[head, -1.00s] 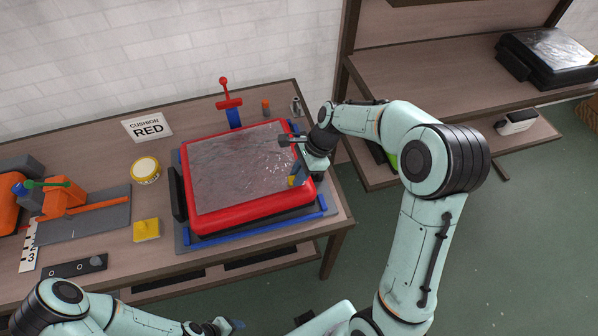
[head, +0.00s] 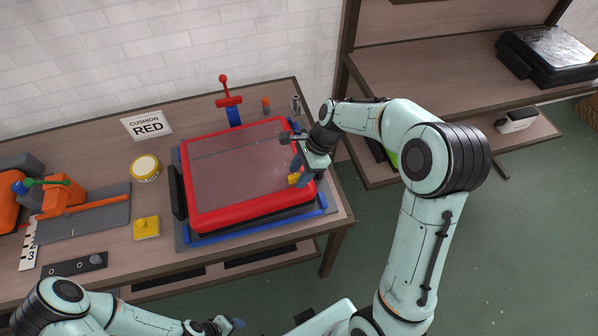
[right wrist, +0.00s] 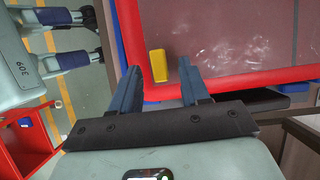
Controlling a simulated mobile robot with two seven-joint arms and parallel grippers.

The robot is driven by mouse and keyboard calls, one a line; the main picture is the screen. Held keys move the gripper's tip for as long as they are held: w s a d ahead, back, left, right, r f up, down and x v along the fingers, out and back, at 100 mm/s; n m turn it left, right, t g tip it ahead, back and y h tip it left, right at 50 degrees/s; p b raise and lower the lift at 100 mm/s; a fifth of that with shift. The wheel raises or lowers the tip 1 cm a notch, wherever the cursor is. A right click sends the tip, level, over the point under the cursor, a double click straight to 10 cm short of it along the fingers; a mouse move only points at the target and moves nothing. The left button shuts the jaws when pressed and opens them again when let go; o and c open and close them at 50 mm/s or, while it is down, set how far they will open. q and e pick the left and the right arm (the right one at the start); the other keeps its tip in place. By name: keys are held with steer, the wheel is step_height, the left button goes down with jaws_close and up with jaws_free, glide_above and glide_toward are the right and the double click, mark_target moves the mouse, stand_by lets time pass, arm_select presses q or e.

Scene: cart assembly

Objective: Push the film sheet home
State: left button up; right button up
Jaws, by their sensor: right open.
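The film sheet (head: 235,165) lies flat and smooth over the red cushion frame (head: 215,222), clear enough that the red edges show all round it. A thin line crosses its far part. It also shows in the right wrist view (right wrist: 235,40). A small yellow tab (right wrist: 159,66) sits at its near right edge, also in the head view (head: 294,179). My right gripper (head: 299,172) is at that edge, its fingers apart on either side of the tab in the right wrist view (right wrist: 160,84), not gripping it. My left gripper (head: 226,325) is low at the bottom edge, its jaws unclear.
The cushion sits in a blue-edged fixture (head: 250,233) with a red-handled clamp (head: 228,100) behind it. A shelf (head: 430,80) stands at the right.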

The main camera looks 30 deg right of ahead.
arm_select(q)
steer(key=shift+w+r+p, duration=0.7)
steer(key=shift+w+r, duration=0.2)
steer(key=shift+r, duration=0.1)
arm_select(e)
steer(key=v, duration=1.2)
steer(key=shift+d+r, duration=0.15)
steer(key=shift+r, duration=0.25)
steer(key=shift+s, duration=0.1)
